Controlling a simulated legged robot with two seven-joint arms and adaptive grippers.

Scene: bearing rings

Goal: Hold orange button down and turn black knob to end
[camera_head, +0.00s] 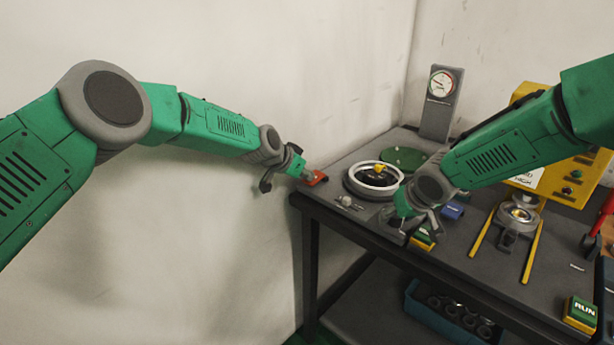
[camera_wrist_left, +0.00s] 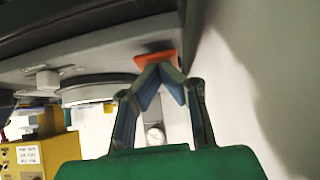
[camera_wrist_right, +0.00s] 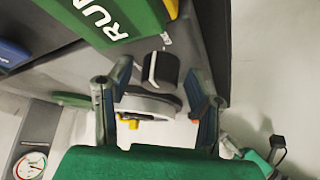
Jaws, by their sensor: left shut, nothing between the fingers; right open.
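The orange button (camera_head: 318,177) sits at the left corner of the dark table. It also shows in the left wrist view (camera_wrist_left: 155,57). My left gripper (camera_head: 306,174) is shut and empty, its fingertips (camera_wrist_left: 161,67) at the button. They appear to touch it, but I cannot tell whether it is pressed down. The black knob (camera_wrist_right: 161,69), with a pale line on it, shows between the spread fingers of my open right gripper (camera_wrist_right: 157,84). The fingers do not appear closed on it. In the head view my right gripper (camera_head: 408,226) hides the knob.
A white ring fixture (camera_head: 350,184) with a yellow part stands right of the button. A small grey knob (camera_head: 345,202) is near the front edge.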

